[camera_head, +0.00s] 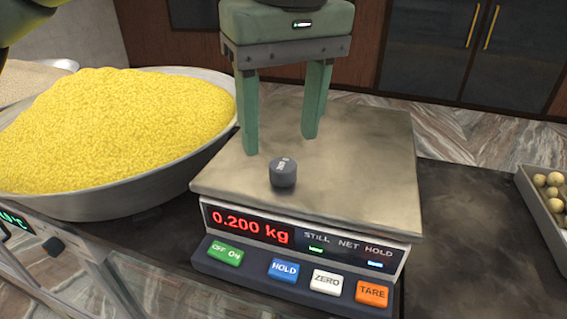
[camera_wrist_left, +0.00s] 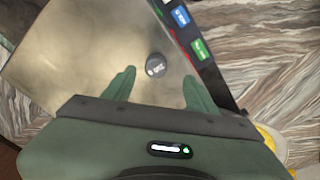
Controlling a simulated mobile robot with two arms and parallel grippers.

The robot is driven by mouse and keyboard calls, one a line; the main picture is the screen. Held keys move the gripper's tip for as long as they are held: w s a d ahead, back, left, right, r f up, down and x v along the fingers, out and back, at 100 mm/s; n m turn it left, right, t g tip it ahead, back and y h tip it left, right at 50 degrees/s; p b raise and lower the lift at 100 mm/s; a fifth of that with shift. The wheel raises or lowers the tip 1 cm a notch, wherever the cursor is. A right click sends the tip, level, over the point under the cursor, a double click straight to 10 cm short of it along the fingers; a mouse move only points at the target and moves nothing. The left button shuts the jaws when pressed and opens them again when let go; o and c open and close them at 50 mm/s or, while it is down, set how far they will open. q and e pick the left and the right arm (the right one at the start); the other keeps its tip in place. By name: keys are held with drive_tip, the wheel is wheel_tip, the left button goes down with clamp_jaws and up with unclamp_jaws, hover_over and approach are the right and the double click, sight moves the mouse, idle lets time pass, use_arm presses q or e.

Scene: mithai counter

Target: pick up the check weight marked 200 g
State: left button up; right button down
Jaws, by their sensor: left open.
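A small dark grey cylindrical check weight (camera_head: 283,173) with a pale marking on top stands upright on the scale's metal pan (camera_head: 350,185), near the pan's front. The marking is too small to read. My green left gripper (camera_head: 283,145) is open above the pan, behind the weight in the head view, with its fingers pointing down. In the left wrist view the weight (camera_wrist_left: 156,65) lies beyond the fingertips (camera_wrist_left: 158,80), roughly midway between them and not touched. The scale display (camera_head: 248,224) reads 0.200 kg. My right gripper is not in view.
A wide metal bowl (camera_head: 160,195) heaped with yellow granules stands close to the left of the scale. A tray (camera_head: 541,208) with pale round sweets is at the right edge. Coloured buttons (camera_head: 298,275) line the scale's front. The dark counter right of the scale is clear.

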sight(283, 164)
use_arm(q)
drive_tip(key=f, duration=0.2)
drive_tip(key=w+f+p, duration=0.1)
drive_tip(key=f, duration=0.1)
drive_tip(key=shift+d+f, duration=0.1)
drive_tip(key=shift+f, duration=0.5)
drive_tip(key=shift+c, duration=1.2)
clamp_jaws()
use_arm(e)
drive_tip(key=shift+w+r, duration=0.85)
use_arm(q)
drive_tip(key=shift+r, duration=0.1)
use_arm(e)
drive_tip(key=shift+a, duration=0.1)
